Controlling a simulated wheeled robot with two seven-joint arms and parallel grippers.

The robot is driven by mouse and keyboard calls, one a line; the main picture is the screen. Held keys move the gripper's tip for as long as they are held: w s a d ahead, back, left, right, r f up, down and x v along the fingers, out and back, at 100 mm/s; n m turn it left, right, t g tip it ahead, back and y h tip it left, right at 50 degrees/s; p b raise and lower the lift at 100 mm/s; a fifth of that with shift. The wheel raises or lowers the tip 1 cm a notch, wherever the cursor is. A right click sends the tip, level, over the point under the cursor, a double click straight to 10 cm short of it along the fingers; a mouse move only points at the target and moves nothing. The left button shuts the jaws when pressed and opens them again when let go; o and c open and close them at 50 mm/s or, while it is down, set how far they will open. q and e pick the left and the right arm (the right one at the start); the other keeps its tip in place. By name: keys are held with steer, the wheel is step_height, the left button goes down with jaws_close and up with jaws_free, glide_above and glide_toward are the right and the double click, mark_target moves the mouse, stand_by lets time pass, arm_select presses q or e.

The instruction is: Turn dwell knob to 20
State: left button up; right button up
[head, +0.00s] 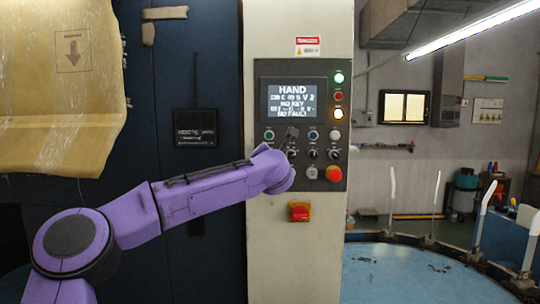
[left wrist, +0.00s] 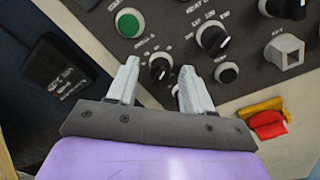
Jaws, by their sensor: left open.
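My left gripper (left wrist: 159,66) is open in the left wrist view, its two grey fingers apart. A small black knob (left wrist: 160,68) with a printed scale around it shows between the fingertips. I cannot read its label or setting, nor tell whether the fingers touch it. A second black knob (left wrist: 213,38) with larger numbers is to its right, and a third (left wrist: 285,8) is at the top right. In the head view my purple left arm reaches the control panel (head: 262,90) and covers part of its lower left. My right gripper is not in view.
A green button (left wrist: 128,22) is above the small knob, and a black button (left wrist: 227,72) and a square key switch (left wrist: 285,50) are to its right. A red emergency button (head: 334,174) sits at the panel's lower right. A red-and-yellow switch (head: 300,212) is below the panel.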

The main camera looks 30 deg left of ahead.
arm_select(q)
jaws_close()
steer(key=n+h+b, duration=0.1)
steer(key=n+b, duration=1)
steer(key=n, duration=0.4)
steer(key=shift+a+b, duration=0.1)
steer(key=shift+b, duration=0.2)
stand_by(0.4)
jaws_free()
